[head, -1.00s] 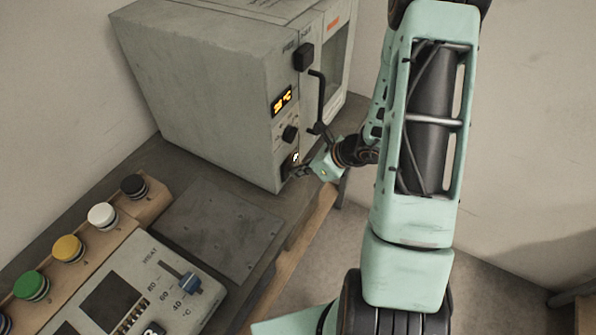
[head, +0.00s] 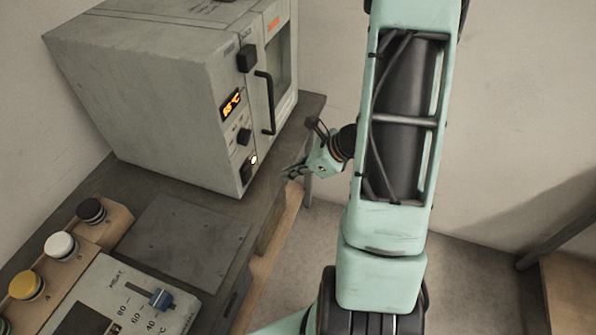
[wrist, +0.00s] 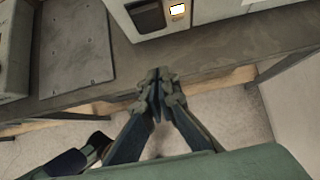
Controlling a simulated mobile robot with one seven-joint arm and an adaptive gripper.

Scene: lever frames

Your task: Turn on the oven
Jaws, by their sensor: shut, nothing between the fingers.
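The oven (head: 150,100) is a grey box on the bench with an orange lit display (head: 231,105) on its front panel. Low on the panel is a black switch (head: 249,170), with a small lamp (head: 254,160) glowing white beside it. The wrist view shows the black switch (wrist: 147,16) and the bright lamp (wrist: 178,10) at the top edge. My gripper (head: 290,172) is shut and empty, in front of the oven and apart from it. In the wrist view, the closed fingertips (wrist: 158,78) lie below the switch.
The oven door has a dark handle (head: 265,103) and black knobs (head: 245,136) are on the panel. A flat metal plate (head: 185,243) lies on the bench left of my gripper. A control box with a blue slider (head: 160,299) and coloured buttons is nearer. Floor shows beyond the bench edge.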

